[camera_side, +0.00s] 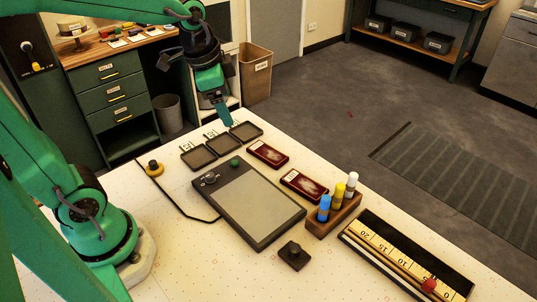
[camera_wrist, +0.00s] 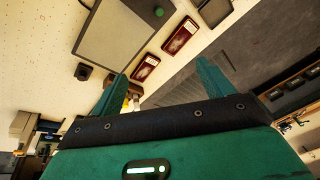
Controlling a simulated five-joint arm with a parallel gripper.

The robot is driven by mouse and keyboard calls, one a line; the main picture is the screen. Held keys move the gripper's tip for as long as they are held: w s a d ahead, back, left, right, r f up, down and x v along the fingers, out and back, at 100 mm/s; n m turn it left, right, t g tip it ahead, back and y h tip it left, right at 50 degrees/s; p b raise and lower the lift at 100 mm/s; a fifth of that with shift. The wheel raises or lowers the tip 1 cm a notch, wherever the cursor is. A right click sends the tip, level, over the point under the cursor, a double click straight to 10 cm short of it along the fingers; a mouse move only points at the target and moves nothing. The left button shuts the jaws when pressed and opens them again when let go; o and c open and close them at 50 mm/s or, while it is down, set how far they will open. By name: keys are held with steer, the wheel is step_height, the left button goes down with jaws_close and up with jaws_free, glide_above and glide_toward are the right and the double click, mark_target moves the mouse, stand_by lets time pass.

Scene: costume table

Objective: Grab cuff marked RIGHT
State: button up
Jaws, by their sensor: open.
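Two dark red cases with pale contents lie on the table. One case (camera_side: 267,153) is toward the back, the other case (camera_side: 303,185) nearer the bottles; their labels are too small to read, so I cannot tell which, if either, is the cuff marked RIGHT. Both also show in the wrist view, one upper right (camera_wrist: 180,35) and one lower left of it (camera_wrist: 145,68). My gripper (camera_side: 222,113) hangs above the table's back edge near the small dark trays. In the wrist view my gripper's fingers (camera_wrist: 160,85) are spread with nothing held between them.
Several small dark trays (camera_side: 198,157) with label cards line the back edge. A large grey-topped panel (camera_side: 262,207) lies mid-table. A wooden rack (camera_side: 334,219) holds blue, yellow and white bottles. A ruler tray (camera_side: 455,271) lies at front right, a dark knobbed block (camera_side: 293,256) at front.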

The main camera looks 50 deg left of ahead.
steer(key=w+a+f+m+g, duration=0.1)
steer(key=w+f+m+g, duration=0.1)
steer(key=w+f+m, duration=0.5)
steer(key=m+g, duration=0.1)
steer(key=m, duration=0.2)
glide_above(267, 152)
steer(key=shift+d+f, duration=0.15)
steer(key=shift+f, duration=4.15)
steer(key=shift+f, duration=1.3)
steer(key=shift+f, duration=0.1)
steer(key=shift+f, duration=2.45)
steer(key=shift+c, duration=0.4)
steer(key=c, duration=1.1)
